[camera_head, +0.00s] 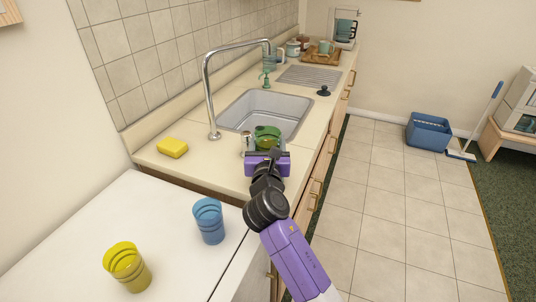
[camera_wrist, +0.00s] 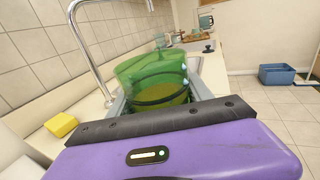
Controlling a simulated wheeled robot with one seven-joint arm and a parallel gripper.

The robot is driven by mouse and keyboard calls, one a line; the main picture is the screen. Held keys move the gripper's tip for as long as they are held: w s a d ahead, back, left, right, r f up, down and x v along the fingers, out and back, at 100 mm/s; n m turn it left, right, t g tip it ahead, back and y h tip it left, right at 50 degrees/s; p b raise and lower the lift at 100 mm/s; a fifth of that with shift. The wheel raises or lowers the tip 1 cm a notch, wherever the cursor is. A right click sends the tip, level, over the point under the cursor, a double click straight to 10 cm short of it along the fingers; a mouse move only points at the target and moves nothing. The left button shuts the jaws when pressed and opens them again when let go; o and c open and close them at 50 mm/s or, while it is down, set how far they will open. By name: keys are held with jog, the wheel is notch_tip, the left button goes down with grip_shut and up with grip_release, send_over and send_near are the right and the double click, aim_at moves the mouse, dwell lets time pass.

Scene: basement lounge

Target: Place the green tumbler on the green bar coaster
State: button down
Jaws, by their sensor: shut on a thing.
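The green tumbler (camera_head: 267,133) is in my gripper (camera_head: 265,148), above the counter at the near edge of the sink. It is see-through, with ridges round its side. In the wrist view the tumbler (camera_wrist: 155,80) stands roughly upright beyond the dark edge of my gripper, with its rim uppermost. My gripper is shut on it. I cannot make out a green bar coaster in either view; my gripper and the tumbler hide part of the counter.
A blue tumbler (camera_head: 209,222) and a yellow tumbler (camera_head: 128,268) stand on the white surface at the lower left. A yellow sponge (camera_head: 172,147) lies left of the tall faucet (camera_head: 208,95) and sink (camera_head: 257,103). A wooden tray (camera_head: 322,57) with cups is at the far end.

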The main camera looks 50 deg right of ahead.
jog(key=shift+f+b, duration=0.5)
jog(key=shift+f, duration=1.5)
jog(key=shift+f, duration=0.1)
jog(key=shift+c, duration=2.2)
grip_release()
jog(key=shift+f, duration=0.1)
jog(key=shift+r, duration=0.2)
jog(key=v, duration=1.2)
jog(key=shift+b, duration=0.3)
